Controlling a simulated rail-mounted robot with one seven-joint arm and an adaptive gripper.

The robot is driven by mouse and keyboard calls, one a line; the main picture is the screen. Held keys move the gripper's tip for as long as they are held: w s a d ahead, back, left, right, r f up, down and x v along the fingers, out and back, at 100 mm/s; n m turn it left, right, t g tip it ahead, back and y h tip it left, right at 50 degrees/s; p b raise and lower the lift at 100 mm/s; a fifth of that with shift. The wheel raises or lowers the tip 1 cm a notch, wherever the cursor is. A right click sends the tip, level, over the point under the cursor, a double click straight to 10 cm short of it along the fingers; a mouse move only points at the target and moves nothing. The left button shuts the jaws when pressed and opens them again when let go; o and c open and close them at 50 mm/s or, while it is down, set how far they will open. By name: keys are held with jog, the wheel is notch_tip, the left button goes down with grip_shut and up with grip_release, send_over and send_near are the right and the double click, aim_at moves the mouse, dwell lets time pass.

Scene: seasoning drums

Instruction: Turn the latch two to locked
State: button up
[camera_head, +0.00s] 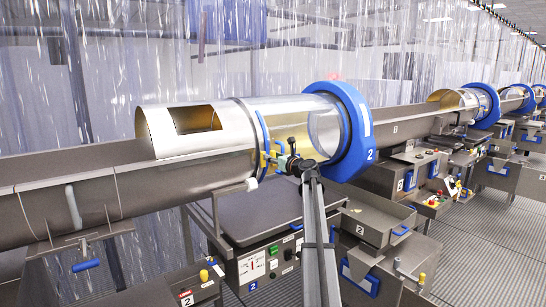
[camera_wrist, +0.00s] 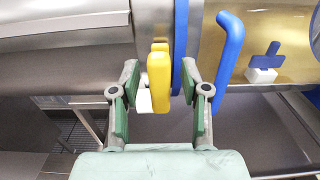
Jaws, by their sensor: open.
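The drum marked 2 (camera_head: 200,141) is a steel cylinder with a clear section and a blue end ring (camera_head: 355,130). A yellow latch handle (camera_wrist: 159,78) stands upright beside a blue band (camera_wrist: 180,48) on the drum. The yellow latch is small at the drum seam in the head view (camera_head: 264,160). My gripper (camera_wrist: 160,92) is open, with one green-padded finger on each side of the yellow handle's lower part. I see gaps between the handle and both pads. In the head view my gripper (camera_head: 283,157) is at the seam, partly hidden by my arm.
A bent blue handle (camera_wrist: 231,45) stands close right of my right finger. A blue knob on a white block (camera_wrist: 265,62) is further right. Below the drum are a control panel (camera_head: 268,264) and a steel tray (camera_head: 375,224). More drums line the right side.

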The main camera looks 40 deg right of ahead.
jog(key=shift+w, duration=0.15)
grip_shut()
jog(key=shift+f+b, duration=0.1)
jog(key=shift+b, duration=0.2)
jog(key=n+b, duration=0.3)
jog(key=shift+a+f+n, duration=0.1)
jog(key=shift+f+n, duration=0.05)
jog(key=shift+n, duration=0.25)
jog(key=n+b, duration=0.5)
jog(key=shift+a+b, duration=0.1)
jog(key=shift+b, duration=0.3)
jog(key=n+b, duration=0.6)
jog(key=shift+a+f, duration=0.1)
jog(key=shift+f, duration=0.1)
jog(key=shift+r+n+b, duration=0.1)
jog(key=shift+n+b, duration=1.1)
jog(key=shift+n, duration=0.4)
